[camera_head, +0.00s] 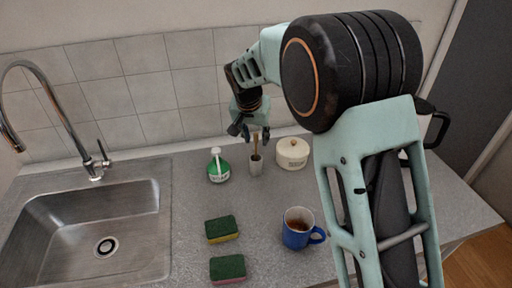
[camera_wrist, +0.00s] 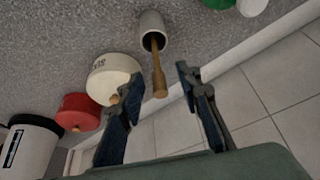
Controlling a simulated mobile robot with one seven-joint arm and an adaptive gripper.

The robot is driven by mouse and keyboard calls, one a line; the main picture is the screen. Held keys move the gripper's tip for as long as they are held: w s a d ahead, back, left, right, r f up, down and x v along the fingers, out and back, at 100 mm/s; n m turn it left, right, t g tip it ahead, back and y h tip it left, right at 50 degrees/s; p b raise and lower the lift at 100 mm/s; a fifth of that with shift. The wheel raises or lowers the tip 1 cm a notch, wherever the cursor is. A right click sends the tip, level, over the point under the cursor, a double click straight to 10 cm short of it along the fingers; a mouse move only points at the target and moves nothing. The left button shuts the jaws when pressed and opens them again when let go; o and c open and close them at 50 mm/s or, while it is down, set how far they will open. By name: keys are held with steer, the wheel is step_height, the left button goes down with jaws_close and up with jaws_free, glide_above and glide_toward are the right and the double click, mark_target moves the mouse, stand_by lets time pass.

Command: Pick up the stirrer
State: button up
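The stirrer (camera_head: 256,144) is a wooden stick standing, slightly tilted, in a small whitish cup (camera_head: 255,166) on the counter. In the wrist view the stirrer (camera_wrist: 158,72) rises from the cup (camera_wrist: 152,22) with its thick end towards me. My gripper (camera_head: 251,132) is above the cup, pointing down. In the wrist view its two fingers (camera_wrist: 158,74) are apart, one on each side of the stirrer's upper part. I see a gap on both sides of the stick. The stirrer's lower end is hidden in the cup.
A cream lidded pot (camera_head: 292,153) stands close right of the cup, and a green-and-white bottle (camera_head: 218,166) stands left. Two sponges (camera_head: 222,229) and a blue mug (camera_head: 298,229) are nearer me. A sink (camera_head: 90,235) is at left; a tiled wall (camera_head: 150,90) is behind.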

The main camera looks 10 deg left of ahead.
steer(key=shift+w+f, duration=0.1)
steer(key=shift+f, duration=0.1)
jaws_close()
steer(key=shift+r, duration=0.1)
